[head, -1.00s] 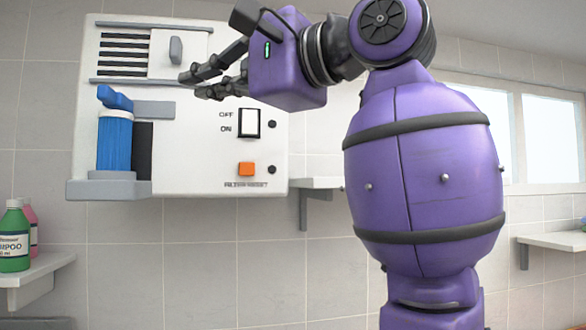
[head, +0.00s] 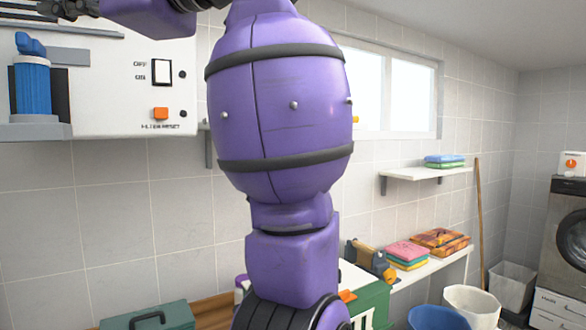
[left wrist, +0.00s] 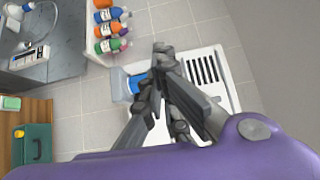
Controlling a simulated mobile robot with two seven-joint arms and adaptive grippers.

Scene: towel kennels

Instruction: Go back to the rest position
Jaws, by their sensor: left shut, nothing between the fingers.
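My left arm fills the middle of the head view. Its gripper is mostly cut off at the top left edge, with only dark parts (head: 68,7) showing. In the left wrist view the left gripper (left wrist: 163,60) is shut with nothing between its fingers. It is in front of the white wall unit (left wrist: 222,62), which also shows in the head view (head: 110,110). The unit has an OFF/ON rocker switch (head: 161,72), an orange button (head: 160,114) and a blue cylinder (head: 33,88). My right gripper is in no view.
A green toolbox (head: 150,316) is at the lower left. Folded towels (head: 407,253) lie on a low shelf at the right, near a blue bin (head: 435,318) and a white bin (head: 470,305). A washing machine (head: 565,240) stands at the far right. Bottles (left wrist: 112,29) show in the wrist view.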

